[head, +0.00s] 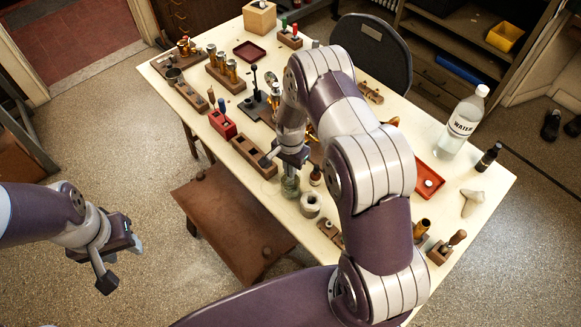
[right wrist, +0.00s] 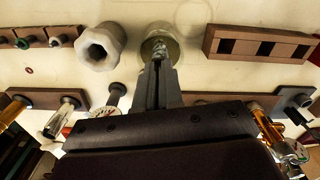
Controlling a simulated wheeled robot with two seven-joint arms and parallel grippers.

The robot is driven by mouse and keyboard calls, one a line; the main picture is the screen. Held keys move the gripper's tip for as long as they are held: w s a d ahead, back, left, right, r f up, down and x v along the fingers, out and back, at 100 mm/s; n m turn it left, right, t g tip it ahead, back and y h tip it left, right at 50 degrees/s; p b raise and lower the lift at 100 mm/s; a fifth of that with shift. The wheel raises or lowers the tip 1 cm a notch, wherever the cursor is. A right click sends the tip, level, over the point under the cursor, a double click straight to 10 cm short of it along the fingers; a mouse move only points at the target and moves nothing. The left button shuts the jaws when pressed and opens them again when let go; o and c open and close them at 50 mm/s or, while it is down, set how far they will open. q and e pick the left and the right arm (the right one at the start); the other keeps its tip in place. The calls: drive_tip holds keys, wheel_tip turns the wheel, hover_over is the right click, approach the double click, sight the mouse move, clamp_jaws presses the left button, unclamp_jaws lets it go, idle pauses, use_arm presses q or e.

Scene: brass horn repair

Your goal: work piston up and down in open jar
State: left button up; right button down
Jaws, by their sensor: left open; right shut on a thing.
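The glass jar (head: 290,188) stands on the pale table near its front edge. From above in the right wrist view, the jar (right wrist: 147,47) shows as a round, greenish rim. My right gripper (head: 293,156) is directly over the jar, pointing down. It is shut on the piston (right wrist: 159,55), a small greyish metal piece whose end is at the jar's mouth. How deep the piston sits in the jar is hidden by the fingers. My left gripper (head: 122,263) is open and empty, over the floor left of the table.
A pale octagonal ring (head: 311,206) stands close to the jar. A dark wooden block with square slots (head: 252,154) lies behind it to the left. A water bottle (head: 459,128) and red tray (head: 432,177) are at right. A brown stool (head: 228,225) stands in front.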

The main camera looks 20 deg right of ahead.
drive_tip(key=shift+r+p, duration=0.4)
drive_tip(key=shift+r, duration=0.5)
drive_tip(key=shift+r+p, duration=2.8)
drive_tip(key=shift+r, duration=1)
